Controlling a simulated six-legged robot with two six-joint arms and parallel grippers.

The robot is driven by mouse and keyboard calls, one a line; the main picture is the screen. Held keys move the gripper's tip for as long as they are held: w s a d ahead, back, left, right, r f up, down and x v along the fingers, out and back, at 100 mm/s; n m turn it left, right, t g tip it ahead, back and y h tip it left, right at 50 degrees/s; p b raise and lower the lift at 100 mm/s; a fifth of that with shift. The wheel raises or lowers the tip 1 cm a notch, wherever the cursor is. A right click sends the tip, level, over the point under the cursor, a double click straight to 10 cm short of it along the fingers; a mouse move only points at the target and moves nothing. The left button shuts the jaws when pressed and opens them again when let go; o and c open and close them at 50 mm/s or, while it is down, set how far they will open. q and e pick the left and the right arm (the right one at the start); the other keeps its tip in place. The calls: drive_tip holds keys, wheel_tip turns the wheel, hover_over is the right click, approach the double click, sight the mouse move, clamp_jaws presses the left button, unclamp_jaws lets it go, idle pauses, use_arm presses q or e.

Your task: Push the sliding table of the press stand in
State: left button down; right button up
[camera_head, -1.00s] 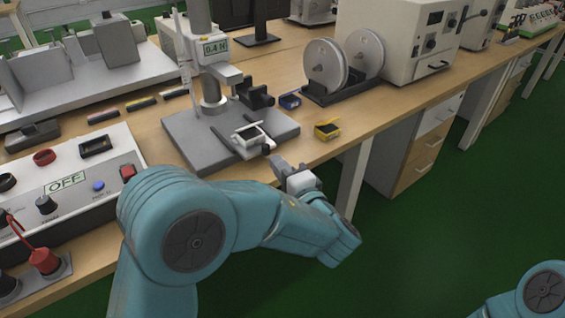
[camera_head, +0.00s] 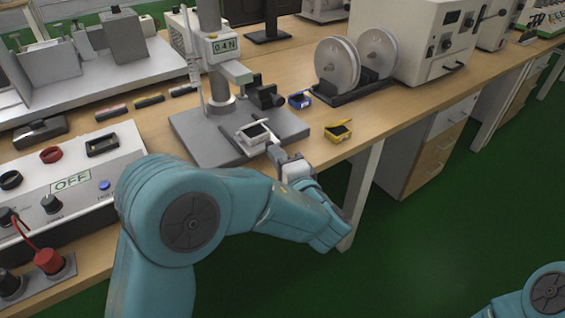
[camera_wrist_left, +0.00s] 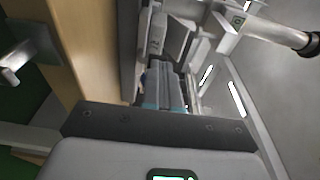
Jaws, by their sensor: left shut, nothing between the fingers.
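The press stand has a grey base plate (camera_head: 200,140), an upright column and a display reading 0.4 N (camera_head: 222,45). Its sliding table (camera_head: 252,133), a small carriage with a white-rimmed dark tray, sits at the base's front right, below the press head. My left gripper (camera_head: 274,153) is shut and empty, its tip at the outer end of the sliding table. Head view does not settle whether they touch. In the left wrist view, the shut fingers (camera_wrist_left: 164,92) point at the stand parts. My right gripper is out of view; only a teal arm part shows at lower right.
A yellow box (camera_head: 338,132) lies right of the stand near the table edge, and a blue box (camera_head: 299,100) behind it. Two white reels (camera_head: 337,64) stand further back. A control box with an OFF sign (camera_head: 70,183) is at left. Open floor lies at right.

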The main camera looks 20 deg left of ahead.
sight(261, 147)
use_arm(q)
drive_tip(key=x, duration=0.2)
drive_tip(key=b+x, duration=0.1)
drive_tip(key=x, duration=0.3)
drive_tip(key=shift+s+a+f+b, duration=0.25)
drive_tip(key=shift+s+a+b, duration=0.1)
drive_tip(key=shift+b, duration=0.05)
drive_tip(key=shift+w+a+r, duration=0.15)
drive_tip(key=shift+w+a, duration=0.05)
drive_tip(key=shift+a, duration=0.05)
drive_tip(key=shift+a+r, duration=0.1)
drive_tip(key=shift+r, duration=0.2)
